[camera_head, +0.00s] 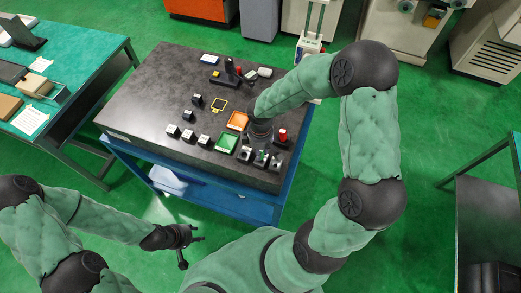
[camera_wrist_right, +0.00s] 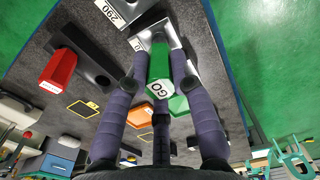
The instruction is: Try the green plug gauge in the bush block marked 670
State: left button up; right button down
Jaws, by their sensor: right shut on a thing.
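My right gripper (camera_wrist_right: 163,82) is shut on the green plug gauge (camera_wrist_right: 160,65), whose handle carries a white GO label. In the head view my right gripper (camera_head: 262,139) is over the front right of the dark table. The gauge's far end points at a grey bush block (camera_wrist_right: 146,40); I cannot tell whether it is in the bore or just above it. That block's number is not readable. Another block (camera_wrist_right: 108,13) beside it reads 290. My left gripper (camera_head: 190,241) is open and empty, off the table's front edge.
A red gauge (camera_head: 283,134) stands close to the right of my right gripper. A green tray (camera_head: 226,143) and an orange tray (camera_head: 237,121) lie to its left. Several small white-labelled blocks (camera_head: 188,135) stand farther left. The table's left half (camera_head: 140,100) is mostly clear.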

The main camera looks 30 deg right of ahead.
jog(key=shift+f+b, duration=1)
jog(key=shift+f, duration=0.1)
dwell(1.6)
jog(key=shift+r, duration=0.1)
dwell(0.9)
jog(key=shift+r+p, duration=1.95)
jog(key=shift+r, duration=0.5)
